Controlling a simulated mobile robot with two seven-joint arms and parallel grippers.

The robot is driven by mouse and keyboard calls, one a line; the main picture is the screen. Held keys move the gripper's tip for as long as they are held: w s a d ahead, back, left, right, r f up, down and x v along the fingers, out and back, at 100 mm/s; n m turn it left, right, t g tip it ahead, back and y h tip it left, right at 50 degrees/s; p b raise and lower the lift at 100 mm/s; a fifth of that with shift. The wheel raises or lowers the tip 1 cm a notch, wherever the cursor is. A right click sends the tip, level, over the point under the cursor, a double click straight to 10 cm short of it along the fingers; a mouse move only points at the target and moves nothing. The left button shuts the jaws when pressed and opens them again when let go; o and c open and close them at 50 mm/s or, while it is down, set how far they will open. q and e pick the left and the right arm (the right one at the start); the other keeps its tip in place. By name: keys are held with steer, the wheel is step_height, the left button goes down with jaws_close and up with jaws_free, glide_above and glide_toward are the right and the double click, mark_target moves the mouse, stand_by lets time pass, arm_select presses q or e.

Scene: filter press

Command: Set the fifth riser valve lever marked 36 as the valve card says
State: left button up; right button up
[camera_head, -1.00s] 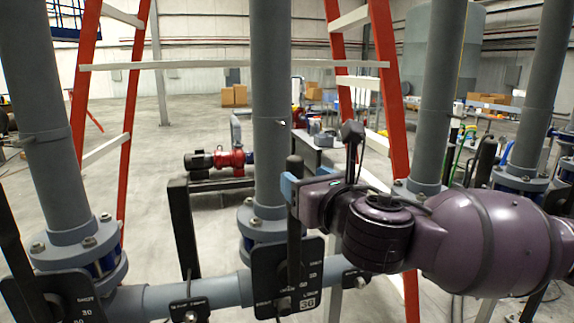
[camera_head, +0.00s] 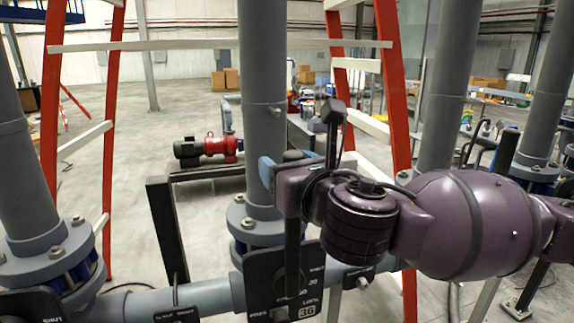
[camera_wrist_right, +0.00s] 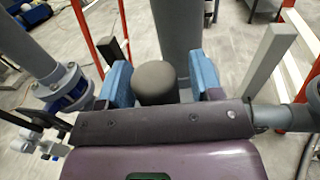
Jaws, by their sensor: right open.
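The lever marked 36 (camera_head: 292,250) is a black bar standing about upright in front of a grey riser. Its black plate (camera_head: 260,285) carries white lettering and a 36 label at the lower right. My right gripper (camera_head: 287,163) reaches in from the right at the lever's top and hides part of the bar. In the right wrist view the gripper (camera_wrist_right: 160,82) is open, with blue fingers on either side of a dark round knob (camera_wrist_right: 155,80). Whether either finger touches the knob is unclear. My left gripper is out of view. No readable valve card shows.
Another lever (camera_head: 166,230) stands to the left on the grey header pipe (camera_head: 140,302). More risers stand at left (camera_head: 22,180) and right (camera_head: 445,90). Orange ladder legs (camera_head: 392,90) stand close behind. A red pump (camera_head: 212,147) is on the floor farther back.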

steer(key=shift+c, duration=0.4)
steer(key=shift+c, duration=1.2)
jaws_close()
steer(key=shift+a, duration=0.1)
steer(key=s+a+f+n, duration=0.1)
steer(key=s+a+n, duration=0.1)
steer(key=a, duration=0.3)
steer(key=s+a+f+n+p, duration=0.1)
steer(key=a+f+n, duration=0.1)
steer(key=a, duration=0.4)
steer(key=shift+s+f+n+g+h, duration=0.15)
steer(key=shift+s+n+g+h, duration=0.25)
steer(key=shift+n, duration=0.5)
